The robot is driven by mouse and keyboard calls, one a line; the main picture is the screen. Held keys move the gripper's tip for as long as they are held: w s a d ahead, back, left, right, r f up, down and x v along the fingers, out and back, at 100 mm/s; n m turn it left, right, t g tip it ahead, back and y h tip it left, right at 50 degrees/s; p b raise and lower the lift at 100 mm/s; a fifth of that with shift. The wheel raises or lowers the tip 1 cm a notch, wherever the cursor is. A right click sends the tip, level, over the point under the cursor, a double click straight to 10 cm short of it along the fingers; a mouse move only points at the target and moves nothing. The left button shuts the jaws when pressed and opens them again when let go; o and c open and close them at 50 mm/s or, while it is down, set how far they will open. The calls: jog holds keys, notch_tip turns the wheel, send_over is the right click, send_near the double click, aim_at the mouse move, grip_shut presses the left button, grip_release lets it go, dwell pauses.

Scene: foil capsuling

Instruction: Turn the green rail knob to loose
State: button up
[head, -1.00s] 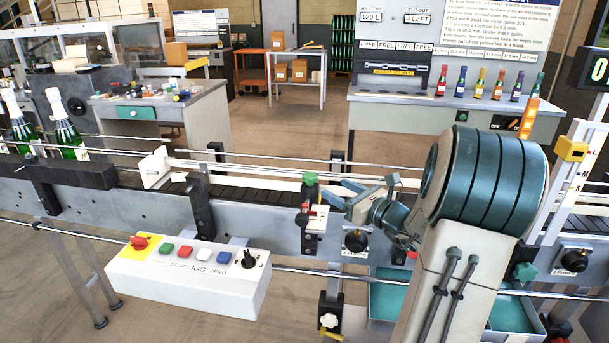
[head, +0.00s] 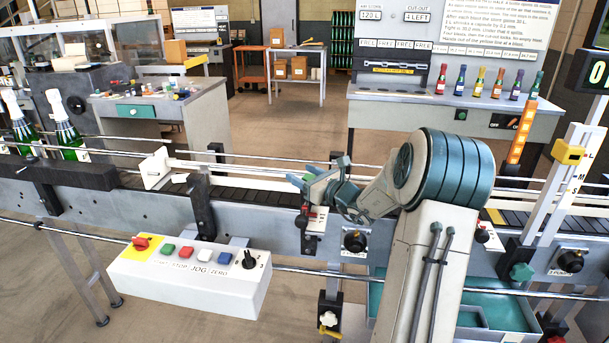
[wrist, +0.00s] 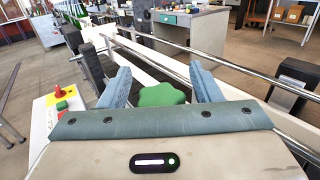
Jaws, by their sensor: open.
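The green rail knob (wrist: 162,95) shows in the wrist view as a lobed green cap between the two blue fingers of my gripper (wrist: 160,76). One finger is on each side of it, and the fingers stand apart; whether either touches the knob is unclear. In the head view my gripper (head: 308,180) is at the rail post, over the spot of the knob, and mostly hides the knob. The knob's lower part and its stem are hidden in the wrist view by my gripper's body.
The conveyor (head: 245,193) runs behind the post, with metal guide rails along it. A white control box (head: 190,275) with coloured buttons hangs in front. A black knob (head: 354,241) sits right of the post. Green bottles (head: 68,135) stand at the far left.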

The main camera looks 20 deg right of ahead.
jog(key=c, duration=1)
jog(key=shift+y+p, duration=0.3)
jog(key=shift+a+r+n+g+y+p, duration=0.1)
jog(key=shift+r+n+g+y+p, duration=0.05)
jog(key=shift+n+g+y+p, duration=0.85)
jog(key=shift+s+a+n+g+y+p, duration=0.15)
jog(key=shift+n+g+y+p, duration=0.3)
jog(key=shift+n+g+y, duration=0.7)
jog(key=shift+s+a+n+g+y+p, duration=0.15)
jog(key=shift+n+g+y+p, duration=0.4)
jog(key=shift+n+y, duration=0.65)
jog(key=shift+m+g+y, duration=0.25)
jog(key=shift+g+y, duration=0.05)
jog(key=shift+y, duration=0.05)
jog(key=o, duration=1)
